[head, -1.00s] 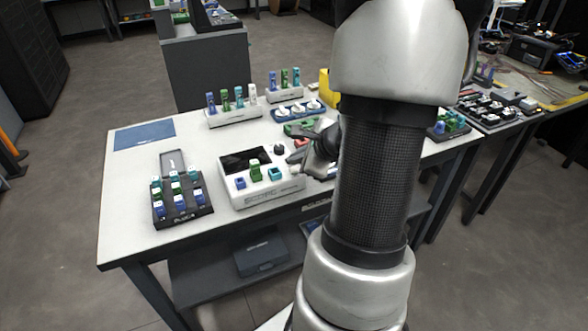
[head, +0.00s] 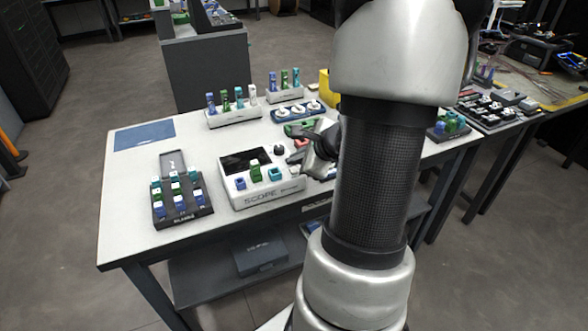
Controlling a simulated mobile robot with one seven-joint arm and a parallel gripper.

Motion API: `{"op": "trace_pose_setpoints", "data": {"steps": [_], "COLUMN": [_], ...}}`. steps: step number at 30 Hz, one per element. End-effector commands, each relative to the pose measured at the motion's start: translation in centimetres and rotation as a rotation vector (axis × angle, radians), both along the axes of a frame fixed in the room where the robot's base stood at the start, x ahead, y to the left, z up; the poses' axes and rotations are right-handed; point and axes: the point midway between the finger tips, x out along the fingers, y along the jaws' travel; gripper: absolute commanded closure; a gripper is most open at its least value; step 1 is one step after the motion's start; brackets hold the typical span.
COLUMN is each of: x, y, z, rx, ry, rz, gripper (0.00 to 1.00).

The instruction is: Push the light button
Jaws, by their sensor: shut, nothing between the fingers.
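The white scope device (head: 262,197) sits on the table, with a dark screen (head: 245,161) and blue, green and teal pieces along its front panel. A black knob (head: 279,150) shows at its upper right. I cannot make out which part of it is the light button. My gripper (head: 297,158) is at the right end of the device, over or close to its panel. It looks shut and empty. My arm hides what lies right of the gripper, and I cannot tell whether the fingertips touch the device.
A black case (head: 183,219) with several coloured pieces stands left of the device. White racks (head: 234,120) with coloured pieces, a blue tray (head: 285,117) and a yellow block (head: 325,85) stand behind. A blue mat (head: 144,135) lies at the back left. The table's front left is clear.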

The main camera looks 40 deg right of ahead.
Motion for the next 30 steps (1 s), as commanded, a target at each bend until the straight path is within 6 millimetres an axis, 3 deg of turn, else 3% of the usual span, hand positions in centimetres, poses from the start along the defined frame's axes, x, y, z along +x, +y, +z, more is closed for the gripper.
{"op": "trace_pose_setpoints", "data": {"steps": [30], "x": [0.02], "y": [0.01], "z": [-0.89], "rx": [0.0], "ry": [-0.001], "rz": [0.001], "gripper": [1.0]}}
